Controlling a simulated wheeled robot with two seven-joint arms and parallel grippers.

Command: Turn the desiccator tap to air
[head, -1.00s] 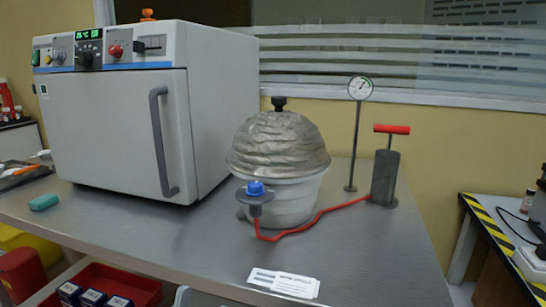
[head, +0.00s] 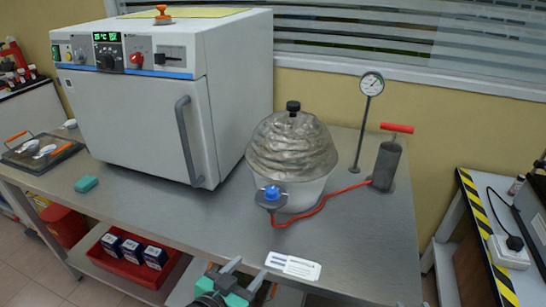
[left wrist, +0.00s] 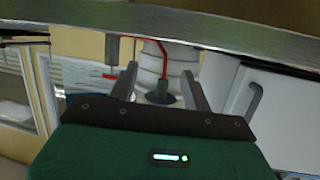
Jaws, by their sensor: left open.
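The desiccator (head: 296,150) stands on the steel bench, its domed lid wrapped in crumpled grey foil and its lower part pale. Its tap has a blue knob (head: 271,192) on a dark grey body at the front; the knob's setting is too small to read. A red hose (head: 320,206) runs from the tap to the hand pump (head: 386,163). My left gripper (head: 245,271) is open and empty at the bench's front edge, well short of the tap. In the left wrist view the picture is upside down and the desiccator (left wrist: 180,65) shows between the fingers. My right gripper is not in view.
A white oven (head: 150,120) stands left of the desiccator. A gauge on a stand (head: 371,85) rises behind right. A paper label card (head: 293,265) lies near the front edge. A red bin with boxes (head: 120,270) sits below the bench. The bench between card and tap is clear.

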